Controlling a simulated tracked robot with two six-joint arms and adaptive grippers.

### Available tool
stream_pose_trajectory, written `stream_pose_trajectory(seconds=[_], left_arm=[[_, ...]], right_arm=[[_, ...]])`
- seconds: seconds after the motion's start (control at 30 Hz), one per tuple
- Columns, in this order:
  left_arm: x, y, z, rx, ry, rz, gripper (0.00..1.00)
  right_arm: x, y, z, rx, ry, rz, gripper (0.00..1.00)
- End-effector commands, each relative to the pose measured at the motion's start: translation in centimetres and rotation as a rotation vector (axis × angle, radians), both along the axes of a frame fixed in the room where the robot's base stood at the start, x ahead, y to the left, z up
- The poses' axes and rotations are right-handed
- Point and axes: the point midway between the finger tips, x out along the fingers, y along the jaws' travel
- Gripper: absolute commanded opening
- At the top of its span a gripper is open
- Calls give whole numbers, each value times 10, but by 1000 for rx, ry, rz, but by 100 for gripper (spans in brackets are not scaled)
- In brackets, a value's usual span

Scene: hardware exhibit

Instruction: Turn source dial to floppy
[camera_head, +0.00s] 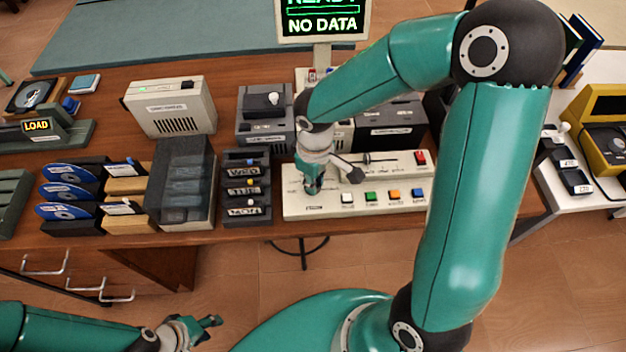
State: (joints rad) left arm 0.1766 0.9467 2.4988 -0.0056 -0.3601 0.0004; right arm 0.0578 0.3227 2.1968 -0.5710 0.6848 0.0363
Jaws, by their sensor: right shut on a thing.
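The cream control console (297,205) sits at the table's front edge, with a row of white, green, orange and blue buttons, a slider and a red button. My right gripper (313,187) reaches down onto the left part of the console and is shut on the source dial there. The gripper hides the dial, so its pointer and setting cannot be read. My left gripper (212,329) is open and empty at the bottom left, in front of the table and away from the console. The monitor (322,25) at the back reads "NO DATA" in green.
Dark slotted holders (246,187) stand just left of the console. A clear-covered box (183,180), blue discs (66,173) and a beige speaker unit (170,107) are further left. Grey devices (390,122) stand behind the console. A yellow machine (604,140) is at right.

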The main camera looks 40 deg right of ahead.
Motion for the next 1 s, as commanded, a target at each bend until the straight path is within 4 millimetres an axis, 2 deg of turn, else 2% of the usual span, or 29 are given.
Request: stream_pose_trajectory(seconds=[0.3, 0.77, 0.8, 0.93, 1.0], left_arm=[[0, 0, 1, 0, 0, 0, 40], [0, 0, 1, 0, 0, 0, 40], [0, 0, 1, 0, 0, 0, 40], [0, 0, 1, 0, 0, 0, 40], [0, 0, 1, 0, 0, 0, 40]], right_arm=[[2, -1, 1, 0, -5, 118, 0], [2, -2, 1, -2, -6, 133, 0], [2, -2, 1, -2, -6, 133, 20], [2, -2, 1, -1, -5, 133, 41], [2, -2, 1, -1, -4, 133, 41]])
